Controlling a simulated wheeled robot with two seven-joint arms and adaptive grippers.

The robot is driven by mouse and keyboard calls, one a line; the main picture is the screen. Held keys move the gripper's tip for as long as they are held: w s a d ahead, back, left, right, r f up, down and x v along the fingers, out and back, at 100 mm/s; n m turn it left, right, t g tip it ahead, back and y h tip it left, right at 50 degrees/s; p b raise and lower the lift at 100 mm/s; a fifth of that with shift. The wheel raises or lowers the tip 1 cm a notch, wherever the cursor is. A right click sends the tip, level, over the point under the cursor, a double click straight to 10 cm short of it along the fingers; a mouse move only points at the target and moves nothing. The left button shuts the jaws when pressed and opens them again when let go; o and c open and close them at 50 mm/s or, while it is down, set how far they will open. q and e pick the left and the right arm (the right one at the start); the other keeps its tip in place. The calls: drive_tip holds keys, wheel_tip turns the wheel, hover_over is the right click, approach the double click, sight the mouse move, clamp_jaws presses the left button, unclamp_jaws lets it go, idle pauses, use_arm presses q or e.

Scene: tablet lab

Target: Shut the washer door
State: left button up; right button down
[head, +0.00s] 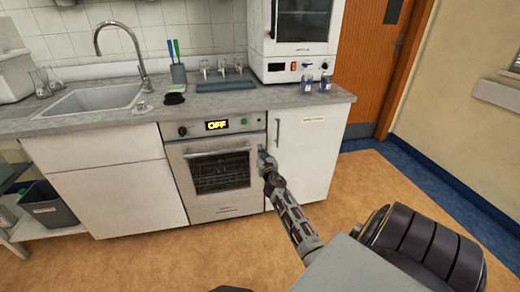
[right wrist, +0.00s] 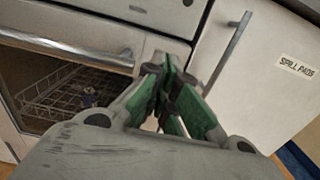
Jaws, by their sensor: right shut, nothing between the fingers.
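The washer (head: 217,165) is built in under the counter, with a display reading OFF. Its door (head: 220,172) has a window with a wire rack behind it and appears upright, flush or nearly flush with the front; I cannot tell if it is fully shut. The door also shows in the right wrist view (right wrist: 60,75), with a horizontal handle along its top. My right gripper (head: 264,160) is shut and empty, at the right edge of the washer door. In the right wrist view its fingertips (right wrist: 168,68) are together near the door's upper right; contact is unclear. My left gripper is not in view.
A white cabinet (head: 310,150) with a vertical handle stands right of the washer. A sink (head: 95,98), a cup with brushes (head: 178,76) and a white oven-like device (head: 293,40) are on the counter. The floor (head: 365,205) at right is clear.

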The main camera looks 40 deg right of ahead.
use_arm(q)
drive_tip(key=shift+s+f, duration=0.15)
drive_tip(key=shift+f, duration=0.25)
use_arm(e)
drive_tip(key=v, duration=0.5)
drive_tip(key=shift+s+a, duration=0.1)
drive_tip(key=shift+s, duration=0.05)
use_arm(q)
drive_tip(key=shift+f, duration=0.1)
use_arm(e)
drive_tip(key=shift+a, duration=0.1)
